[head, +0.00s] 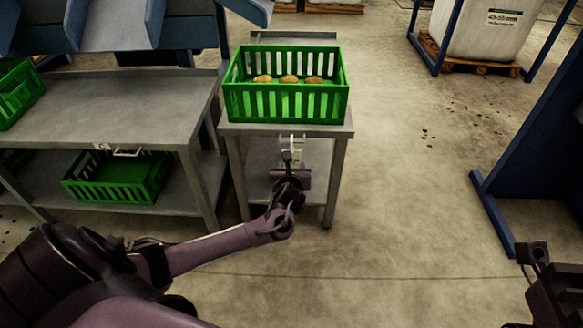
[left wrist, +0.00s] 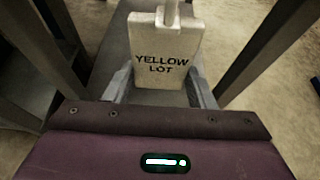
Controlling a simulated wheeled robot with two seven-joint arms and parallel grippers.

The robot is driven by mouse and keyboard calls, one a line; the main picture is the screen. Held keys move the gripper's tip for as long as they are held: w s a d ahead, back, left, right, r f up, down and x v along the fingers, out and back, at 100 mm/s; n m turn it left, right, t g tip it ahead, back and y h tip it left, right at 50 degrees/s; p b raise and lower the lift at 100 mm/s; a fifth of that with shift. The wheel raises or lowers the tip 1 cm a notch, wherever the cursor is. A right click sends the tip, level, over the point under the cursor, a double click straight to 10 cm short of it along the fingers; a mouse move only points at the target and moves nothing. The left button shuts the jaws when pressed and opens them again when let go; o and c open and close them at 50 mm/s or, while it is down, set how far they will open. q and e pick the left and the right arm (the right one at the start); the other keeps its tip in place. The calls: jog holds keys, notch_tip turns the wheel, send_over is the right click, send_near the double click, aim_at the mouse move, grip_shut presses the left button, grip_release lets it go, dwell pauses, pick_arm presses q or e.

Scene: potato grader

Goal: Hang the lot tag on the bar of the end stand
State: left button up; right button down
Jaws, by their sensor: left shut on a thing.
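The lot tag (left wrist: 160,62) is a pale plate reading "YELLOW LOT" and fills the space between the fingers in the left wrist view. My left gripper (left wrist: 160,92) is shut on its lower part and holds it upright. A pale rod or loop crosses the tag's top edge; I cannot tell whether it touches the bar. In the head view the tag (head: 291,152) is small, just above my left gripper (head: 290,166). Both are in front of the end stand (head: 341,129), a grey metal table. Its bar (head: 293,136) is a small light shape at the front edge, partly hidden.
A green crate (head: 290,105) with a few potatoes stands on the end stand. A grey bench (head: 130,105) is at the left, with another green crate (head: 115,195) on its lower shelf. A blue frame (head: 490,210) stands at the right.

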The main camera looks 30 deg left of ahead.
pick_arm(q)
jog(key=shift+f, duration=0.1)
jog(key=o, duration=1)
jog(key=shift+o, duration=0.2)
